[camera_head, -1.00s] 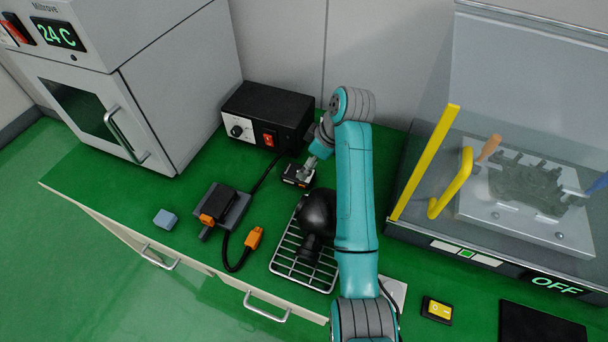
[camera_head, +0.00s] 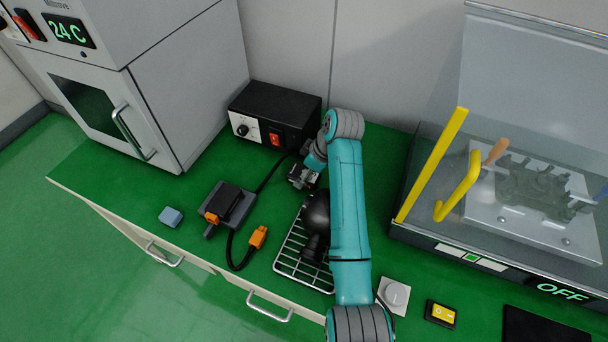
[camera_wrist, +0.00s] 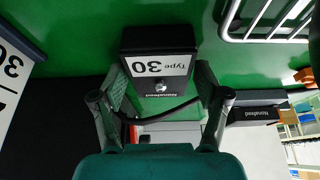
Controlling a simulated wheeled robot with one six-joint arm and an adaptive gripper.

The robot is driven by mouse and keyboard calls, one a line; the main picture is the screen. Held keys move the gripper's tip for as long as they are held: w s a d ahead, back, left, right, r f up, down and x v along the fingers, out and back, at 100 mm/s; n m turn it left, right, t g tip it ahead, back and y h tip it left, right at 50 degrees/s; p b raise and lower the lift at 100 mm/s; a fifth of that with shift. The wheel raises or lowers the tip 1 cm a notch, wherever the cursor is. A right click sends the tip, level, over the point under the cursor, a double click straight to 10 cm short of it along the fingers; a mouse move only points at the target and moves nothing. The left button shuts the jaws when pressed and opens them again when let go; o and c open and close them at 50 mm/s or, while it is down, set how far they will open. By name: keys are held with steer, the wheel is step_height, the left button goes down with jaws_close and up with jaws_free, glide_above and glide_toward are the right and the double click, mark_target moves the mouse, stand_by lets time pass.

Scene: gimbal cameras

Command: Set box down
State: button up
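A small black box (camera_wrist: 157,72) with a white "Type 30" label and a silver knob fills the middle of the wrist view. In the head view it is largely hidden by my gripper (camera_head: 302,178), in front of the black power unit. In the wrist view the two fingers of my gripper (camera_wrist: 162,82) stand on either side of the box's near end, spread about as wide as the box. A narrow gap shows beside the right finger. The box appears to rest level on the green bench top; contact underneath is hidden.
A black power unit (camera_head: 273,116) with a red switch stands behind. A wire rack (camera_head: 291,262) with a dark round object (camera_head: 316,213) lies in front. A dark device (camera_head: 232,205) with orange parts and a cable is at left. A clear-fronted enclosure (camera_head: 520,150) stands right.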

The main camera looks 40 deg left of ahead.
steer(key=c, duration=0.9)
step_height(320, 180, up, 10)
steer(key=shift+r, duration=0.1)
